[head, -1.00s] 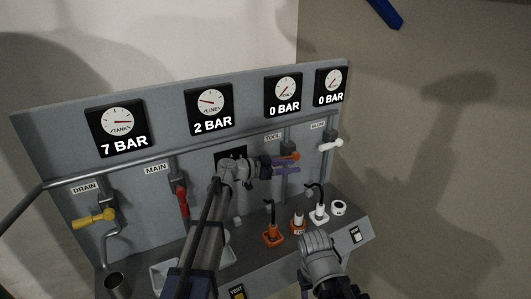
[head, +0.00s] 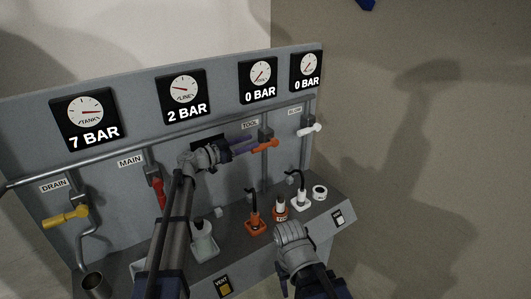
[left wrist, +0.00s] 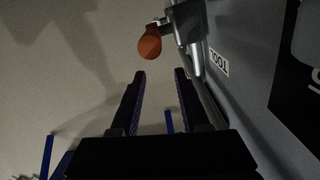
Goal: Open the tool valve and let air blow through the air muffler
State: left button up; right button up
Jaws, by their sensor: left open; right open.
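The orange tool valve handle (head: 265,147) sits under the TOOL label (head: 250,125) and lies roughly level, crosswise to its pipe. My left gripper (head: 250,143) is open just left of the handle in the head view. In the left wrist view the orange handle end (left wrist: 150,46) is beyond the open fingers (left wrist: 158,78), with nothing between them. My right gripper (head: 290,240) is low at the panel's front ledge, near the orange and white fittings; its fingertips are hidden. I cannot tell which small part is the air muffler.
Gauges read tank (head: 90,118) 7 BAR, line (head: 184,94) 2 BAR, and the two at right 0 BAR. The yellow drain handle (head: 65,216), red main handle (head: 159,192) and white blow handle (head: 310,130) are on the panel. An orange-based fitting (head: 256,224) stands on the ledge.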

aim_at(266, 146)
pick_arm(q)
notch_tip(266, 146, down, 5)
jog(key=b, duration=0.4)
jog(key=x, duration=0.5)
jog(key=r+p+x, duration=0.1)
jog(key=x, duration=0.1)
jog(key=shift+w+d, duration=0.15)
jog(key=shift+d, duration=0.05)
grip_shut()
dwell(0.7)
